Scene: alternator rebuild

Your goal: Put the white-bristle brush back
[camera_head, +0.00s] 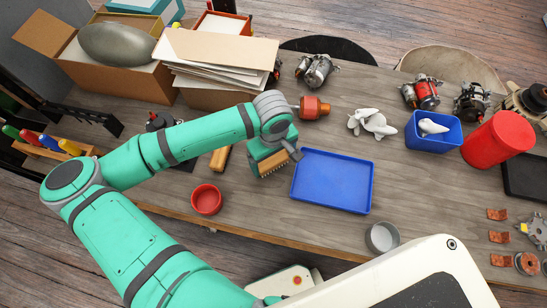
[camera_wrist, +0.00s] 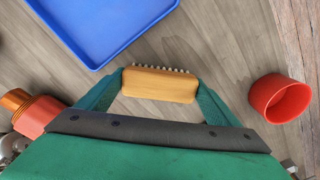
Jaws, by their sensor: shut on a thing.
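The white-bristle brush (camera_wrist: 158,85) has a tan wooden body and a row of pale bristles along its far edge in the wrist view. My gripper (camera_wrist: 161,90) is shut on it, with a green finger at each end of the wooden body. In the head view the brush (camera_head: 273,163) shows under my gripper (camera_head: 270,157), just left of the blue tray (camera_head: 332,180). The blue tray is empty and also shows at the top of the wrist view (camera_wrist: 92,62). I cannot tell whether the brush touches the table.
A red cup (camera_head: 206,200) stands front left, and a tan block (camera_head: 220,159) lies left of my gripper. An orange-red cylinder part (camera_head: 313,108) lies behind the tray. A grey cup (camera_head: 382,237) stands near the front edge.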

